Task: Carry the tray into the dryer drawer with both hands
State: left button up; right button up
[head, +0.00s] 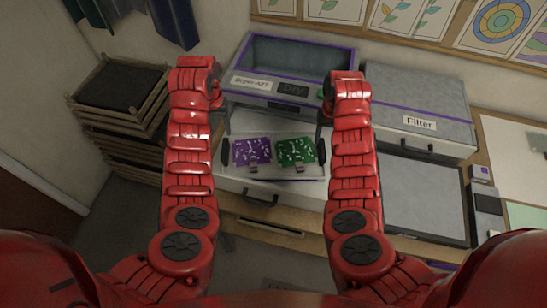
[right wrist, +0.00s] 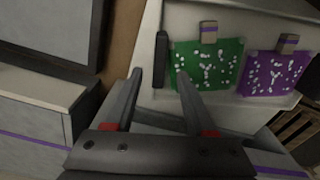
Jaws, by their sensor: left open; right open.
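The pale tray (head: 275,173) lies in front of the dryer (head: 310,55), holding a purple glass piece (head: 251,152) and a green one (head: 295,151). Dark handles stand at its left side (head: 225,152) and right side (head: 321,149). My left gripper (head: 219,118) is open above the left handle. My right gripper (head: 322,116) is open near the right handle. In the right wrist view, that handle (right wrist: 161,58) shows between the spread fingertips (right wrist: 160,73), and the fingers are not closed on it. The dryer has a purple-edged, open-looking recess and a dark display.
Stacked wooden racks (head: 120,120) stand at the left. A drawer handle (head: 260,199) is below the tray. Pictures hang on the back wall.

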notch_tip(320, 180, up, 5)
jog(key=shift+r, duration=0.1)
dwell(0.7)
